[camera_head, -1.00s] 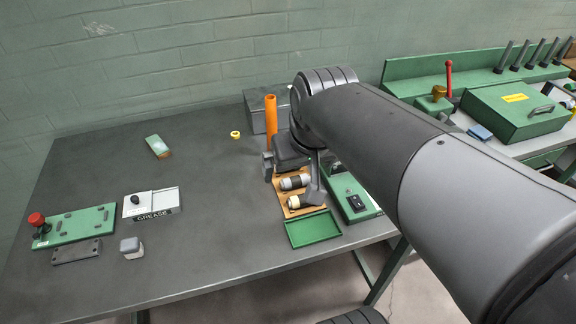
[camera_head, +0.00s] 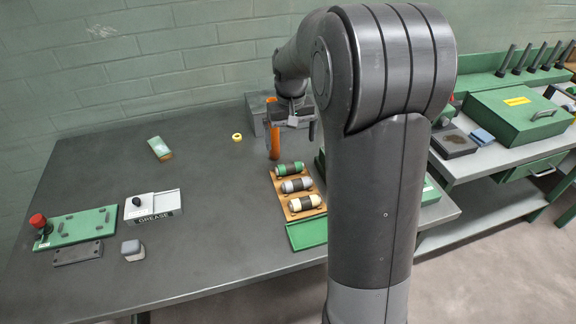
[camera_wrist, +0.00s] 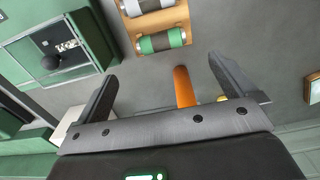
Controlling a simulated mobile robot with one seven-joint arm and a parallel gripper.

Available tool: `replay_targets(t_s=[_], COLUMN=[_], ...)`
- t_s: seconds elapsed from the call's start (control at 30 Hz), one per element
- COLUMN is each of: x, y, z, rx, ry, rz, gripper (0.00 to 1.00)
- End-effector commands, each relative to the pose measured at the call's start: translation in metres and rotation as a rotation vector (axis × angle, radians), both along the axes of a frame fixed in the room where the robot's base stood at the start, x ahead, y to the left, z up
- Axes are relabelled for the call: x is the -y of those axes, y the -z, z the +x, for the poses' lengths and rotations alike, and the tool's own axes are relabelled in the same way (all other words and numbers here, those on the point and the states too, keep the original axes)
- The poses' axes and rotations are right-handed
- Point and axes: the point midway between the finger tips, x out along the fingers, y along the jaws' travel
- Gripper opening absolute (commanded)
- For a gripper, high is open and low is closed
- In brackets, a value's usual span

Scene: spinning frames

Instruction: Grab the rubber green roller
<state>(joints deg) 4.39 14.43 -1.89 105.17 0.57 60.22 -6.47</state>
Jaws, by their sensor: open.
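The green roller (camera_head: 289,168) lies on its side at the back of a tan wooden rack (camera_head: 284,199), with a grey roller (camera_head: 297,185) and a cream roller (camera_head: 304,203) in front of it. My gripper (camera_head: 292,128) is open and empty, above the back of the bench and behind the rack. In the wrist view my gripper (camera_wrist: 163,70) has its fingers wide apart, clear of the roller.
An upright orange cylinder (camera_head: 274,143) stands close to my gripper and shows between the fingers in the wrist view (camera_wrist: 184,87). A grey box (camera_head: 255,112) is at the back. A green tray (camera_head: 306,234) lies before the rack.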

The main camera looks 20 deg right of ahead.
Motion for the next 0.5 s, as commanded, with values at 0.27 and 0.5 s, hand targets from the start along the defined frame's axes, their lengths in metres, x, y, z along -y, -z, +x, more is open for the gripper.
replay_targets(t_s=[0.27,0.5], x=[0.001,0.001], y=[0.039,0.06], z=[0.002,0.002], rx=[-0.008,-0.005], ry=[0.0,0.0], rz=[0.001,0.0], gripper=[1.0,1.0])
